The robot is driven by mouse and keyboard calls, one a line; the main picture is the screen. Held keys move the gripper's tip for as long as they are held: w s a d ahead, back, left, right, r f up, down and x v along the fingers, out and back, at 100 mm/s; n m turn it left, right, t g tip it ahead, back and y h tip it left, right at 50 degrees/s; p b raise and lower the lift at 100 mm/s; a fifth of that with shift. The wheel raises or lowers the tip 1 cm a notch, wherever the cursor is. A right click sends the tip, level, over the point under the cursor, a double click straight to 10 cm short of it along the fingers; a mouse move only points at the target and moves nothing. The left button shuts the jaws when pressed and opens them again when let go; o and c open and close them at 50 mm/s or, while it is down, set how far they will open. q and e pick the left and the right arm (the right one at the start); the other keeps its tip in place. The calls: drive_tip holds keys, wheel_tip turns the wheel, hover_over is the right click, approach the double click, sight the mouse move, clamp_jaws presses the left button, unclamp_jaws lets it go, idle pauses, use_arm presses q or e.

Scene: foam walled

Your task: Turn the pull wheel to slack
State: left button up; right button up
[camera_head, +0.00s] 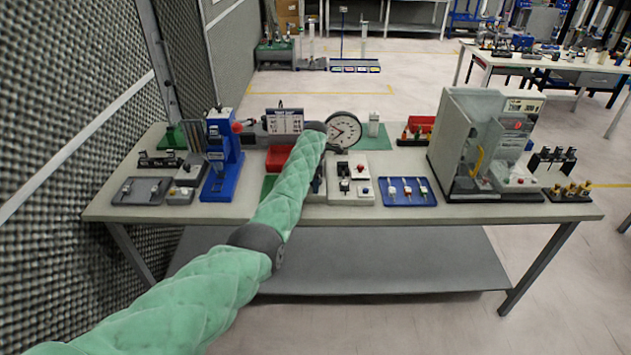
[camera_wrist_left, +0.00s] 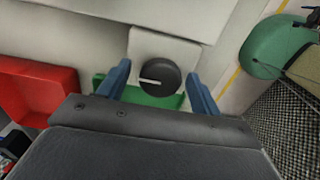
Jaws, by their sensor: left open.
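The wheel (camera_wrist_left: 158,77) is a round dark knob with a white line, set against a pale block (camera_wrist_left: 162,42), in the left wrist view. The line points left. My left gripper (camera_wrist_left: 158,73) is open, with one blue finger on each side of the wheel in the picture. I cannot tell whether either finger touches it. I cannot make out the wheel there. My right gripper is not in view.
A blue press (camera_head: 220,160) stands left on the bench (camera_head: 400,212). A red bin (camera_wrist_left: 38,92) lies left in the wrist view. A grey machine housing (camera_head: 455,125) stands right. A foam wall (camera_head: 65,130) borders the left.

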use_arm(q)
drive_tip(key=shift+r, duration=0.35)
wheel_tip(320, 180, up, 6)
drive_tip(key=b, duration=0.2)
drive_tip(key=shift+f+b, duration=0.15)
drive_tip(key=shift+b, duration=0.15)
drive_tip(key=shift+r, duration=0.55)
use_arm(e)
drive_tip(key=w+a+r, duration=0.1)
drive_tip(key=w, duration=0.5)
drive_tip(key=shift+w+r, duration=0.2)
